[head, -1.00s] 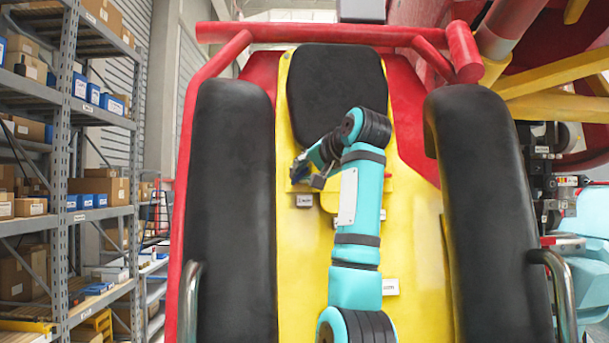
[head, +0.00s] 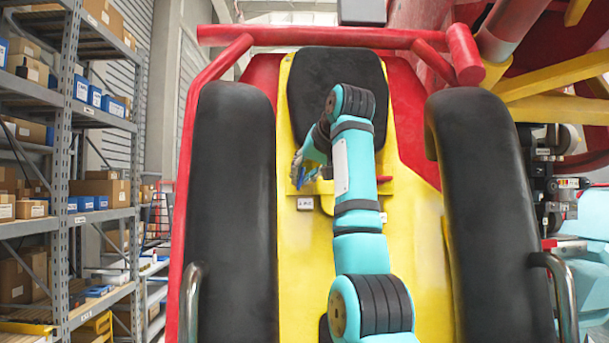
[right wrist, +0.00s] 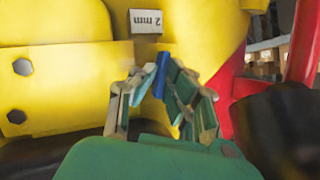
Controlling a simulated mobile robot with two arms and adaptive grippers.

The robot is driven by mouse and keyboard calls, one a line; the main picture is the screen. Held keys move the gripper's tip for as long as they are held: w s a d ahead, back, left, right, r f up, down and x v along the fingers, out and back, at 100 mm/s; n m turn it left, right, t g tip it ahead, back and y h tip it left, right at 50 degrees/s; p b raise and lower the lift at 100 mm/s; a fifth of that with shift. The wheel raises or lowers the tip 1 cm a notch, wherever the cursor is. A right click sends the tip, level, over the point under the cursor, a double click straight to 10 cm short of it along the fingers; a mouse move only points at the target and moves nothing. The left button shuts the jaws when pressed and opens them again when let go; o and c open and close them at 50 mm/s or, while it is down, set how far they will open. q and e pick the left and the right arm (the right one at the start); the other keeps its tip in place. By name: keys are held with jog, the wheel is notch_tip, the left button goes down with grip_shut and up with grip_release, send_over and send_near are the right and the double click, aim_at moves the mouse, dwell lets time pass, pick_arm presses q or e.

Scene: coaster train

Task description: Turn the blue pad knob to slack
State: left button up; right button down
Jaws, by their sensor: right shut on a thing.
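The blue pad knob (head: 299,177) is on the yellow seat back in the head view, mostly hidden by my right gripper. My right gripper (head: 301,167) is shut on it. In the right wrist view, the blue knob (right wrist: 162,74) shows as a narrow blue piece between the fingertips of the right gripper (right wrist: 161,84). A label reading "2 mm" (right wrist: 146,20) sits above it on the yellow surface in that view. I cannot read the knob's setting. My left gripper is in neither view.
Black padded restraints (head: 232,210) and (head: 486,210) flank the yellow seat back (head: 298,265), with a black headrest (head: 310,75) above. A red tube frame (head: 320,36) crosses the top. Shelves with boxes (head: 100,190) stand at the left.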

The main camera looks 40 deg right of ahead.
jog(key=shift+f, duration=0.15)
jog(key=c, duration=1.4)
grip_release()
jog(key=shift+w, duration=0.1)
jog(key=shift+o, duration=0.2)
jog(key=v, duration=0.7)
jog(key=shift+r, duration=0.2)
jog(key=shift+a, duration=0.15)
